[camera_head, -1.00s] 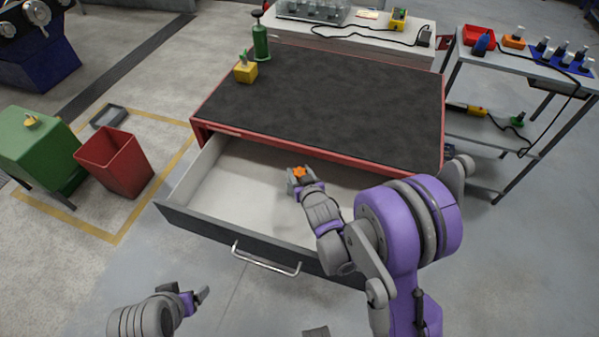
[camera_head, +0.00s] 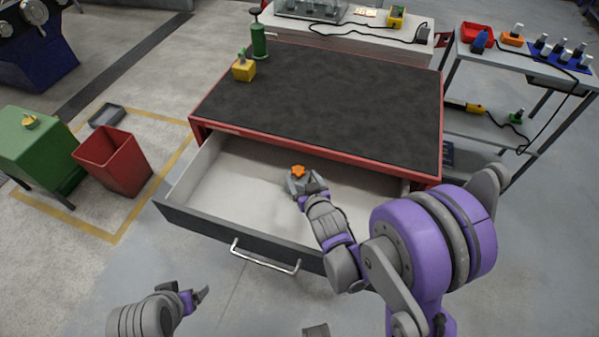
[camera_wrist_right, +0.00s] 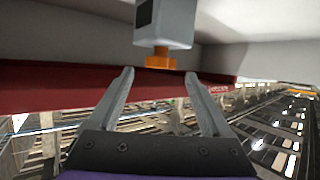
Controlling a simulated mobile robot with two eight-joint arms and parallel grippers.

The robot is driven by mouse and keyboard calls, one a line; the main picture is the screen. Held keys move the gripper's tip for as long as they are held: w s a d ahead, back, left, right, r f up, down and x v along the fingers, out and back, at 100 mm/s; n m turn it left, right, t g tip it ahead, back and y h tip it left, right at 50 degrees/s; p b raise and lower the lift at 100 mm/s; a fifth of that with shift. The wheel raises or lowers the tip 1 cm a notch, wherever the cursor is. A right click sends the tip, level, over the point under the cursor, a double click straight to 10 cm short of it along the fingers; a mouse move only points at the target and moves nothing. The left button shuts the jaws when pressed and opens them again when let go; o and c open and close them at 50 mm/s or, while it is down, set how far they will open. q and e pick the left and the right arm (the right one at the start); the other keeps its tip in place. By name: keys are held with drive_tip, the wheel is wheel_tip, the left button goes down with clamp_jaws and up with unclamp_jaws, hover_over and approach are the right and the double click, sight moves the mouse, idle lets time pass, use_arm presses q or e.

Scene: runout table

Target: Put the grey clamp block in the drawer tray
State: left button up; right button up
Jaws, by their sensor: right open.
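The grey clamp block (camera_head: 292,185) with its orange knob (camera_head: 298,171) appears to stand on the pale floor of the open drawer tray (camera_head: 215,195). In the right wrist view the block (camera_wrist_right: 166,22) shows against the pale drawer surface, its orange knob (camera_wrist_right: 160,58) pointing towards my fingers. My right gripper (camera_head: 305,190) is just beside the block on its near right side. In the wrist view its two fingers (camera_wrist_right: 159,76) are spread, with nothing between them. My left gripper (camera_head: 197,295) is low at the left, outside the drawer, its jaws unclear.
The drawer front with its handle (camera_head: 265,258) sticks out from the red-edged table (camera_head: 330,105). A yellow block (camera_head: 243,71) and a green post-shaped item (camera_head: 259,42) stand at the table's far left. A red bin (camera_head: 112,160) stands left. Much of the drawer's left is free.

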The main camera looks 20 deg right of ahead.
drive_tip(key=s+r+g, duration=0.1)
drive_tip(key=s+g, duration=0.2)
drive_tip(key=s, duration=0.5)
drive_tip(key=s+d+r+g, duration=0.1)
drive_tip(key=s+r+g, duration=0.1)
drive_tip(key=s, duration=0.7)
drive_tip(key=s+d+r+g, duration=0.1)
drive_tip(key=s+r+g, duration=0.1)
drive_tip(key=s, duration=0.6)
drive_tip(key=shift+s+d+g, duration=0.15)
drive_tip(key=shift+s+g, duration=0.1)
drive_tip(key=shift+g, duration=0.55)
drive_tip(key=shift+w, duration=0.1)
